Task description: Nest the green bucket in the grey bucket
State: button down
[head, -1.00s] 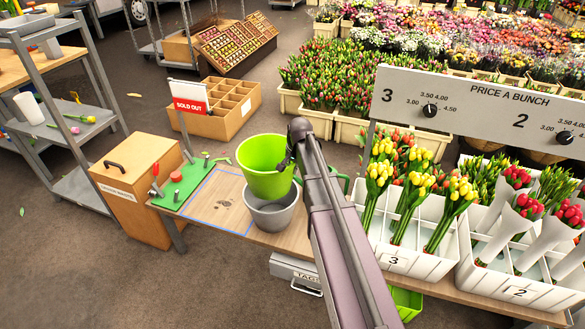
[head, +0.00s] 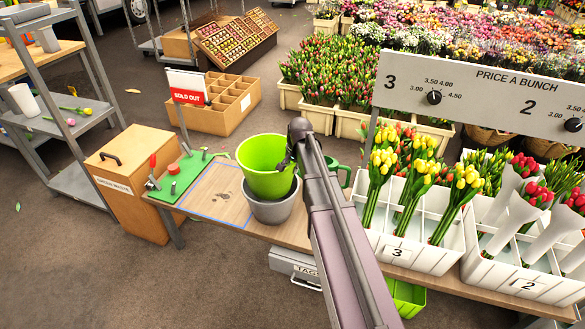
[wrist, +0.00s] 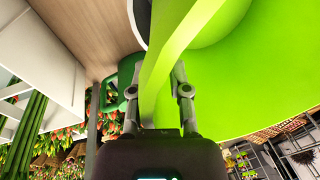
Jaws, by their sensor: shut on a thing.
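The green bucket (head: 262,162) is bright lime and open at the top. In the head view its lower part is inside the mouth of the grey bucket (head: 275,210), which stands on the wooden table. The green bucket looks slightly tilted. My gripper (head: 286,163) is shut on the green bucket's rim at its right side. In the wrist view my gripper (wrist: 160,98) has its two fingers on either side of the green bucket's wall (wrist: 167,50). The contact between the two buckets is hidden.
A green watering can (head: 337,172) stands close behind my arm. White crates of tulips (head: 425,255) are on the right.

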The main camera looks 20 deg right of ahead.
jog(key=shift+s+b+x, duration=0.15)
jog(key=shift+b+x, duration=0.5)
jog(key=shift+x, duration=0.05)
jog(key=shift+s+b+x, duration=0.1)
jog(key=shift+b+x, duration=0.5)
jog(key=shift+x, duration=0.05)
jog(key=shift+d+f, duration=0.1)
jog(key=shift+d, duration=0.05)
jog(key=c, duration=0.5)
grip_release()
jog(key=p+v, duration=0.3)
jog(key=w+p+v, duration=0.1)
jog(key=p+v, duration=0.5)
jog(key=shift+w+a+r, duration=0.35)
dwell(0.7)
